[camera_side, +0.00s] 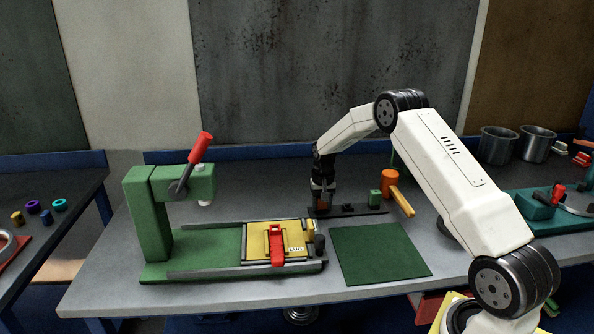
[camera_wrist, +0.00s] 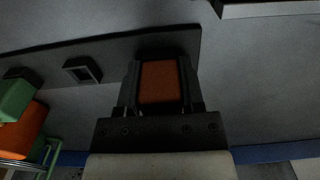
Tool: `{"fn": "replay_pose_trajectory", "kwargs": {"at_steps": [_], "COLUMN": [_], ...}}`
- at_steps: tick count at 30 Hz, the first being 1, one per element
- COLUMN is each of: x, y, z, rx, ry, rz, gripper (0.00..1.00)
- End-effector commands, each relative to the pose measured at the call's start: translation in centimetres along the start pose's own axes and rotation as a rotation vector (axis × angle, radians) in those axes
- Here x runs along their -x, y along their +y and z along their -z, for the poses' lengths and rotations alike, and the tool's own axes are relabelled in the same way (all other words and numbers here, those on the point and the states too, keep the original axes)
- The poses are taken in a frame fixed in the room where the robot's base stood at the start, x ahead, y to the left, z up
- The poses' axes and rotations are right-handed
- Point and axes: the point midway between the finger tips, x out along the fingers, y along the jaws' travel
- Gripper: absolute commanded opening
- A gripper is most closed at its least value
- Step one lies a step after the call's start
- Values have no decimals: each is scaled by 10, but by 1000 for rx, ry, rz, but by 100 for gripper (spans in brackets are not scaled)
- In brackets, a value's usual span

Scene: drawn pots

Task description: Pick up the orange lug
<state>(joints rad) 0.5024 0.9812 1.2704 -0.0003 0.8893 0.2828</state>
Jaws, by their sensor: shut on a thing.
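The orange lug (camera_wrist: 159,82) is a small block between the two fingers of my gripper (camera_wrist: 161,85) in the wrist view. My gripper is shut on it. In the side view my gripper (camera_side: 321,199) points down at the left end of a dark rack strip (camera_side: 346,210), and the lug is mostly hidden there by the fingers. The strip also shows in the wrist view (camera_wrist: 120,55). I cannot tell whether the lug still touches the strip.
A green block (camera_side: 375,197) and an orange mallet (camera_side: 391,178) are at the strip's right end. An empty square socket (camera_wrist: 83,69) is beside the lug. A green press (camera_side: 152,215) with a yellow fixture (camera_side: 258,240) and red clamp stands left. A green mat (camera_side: 380,256) lies clear in front.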

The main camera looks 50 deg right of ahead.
Motion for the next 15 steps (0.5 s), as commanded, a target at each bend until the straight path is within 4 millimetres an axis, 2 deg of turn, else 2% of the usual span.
{"fn": "replay_pose_trajectory", "kwargs": {"at_steps": [8, 15], "x": [3, 22], "y": [0, 0], "z": [0, 0], "rx": [0, 0], "ry": [1, 2], "rz": [0, 1], "gripper": [0, 0]}}
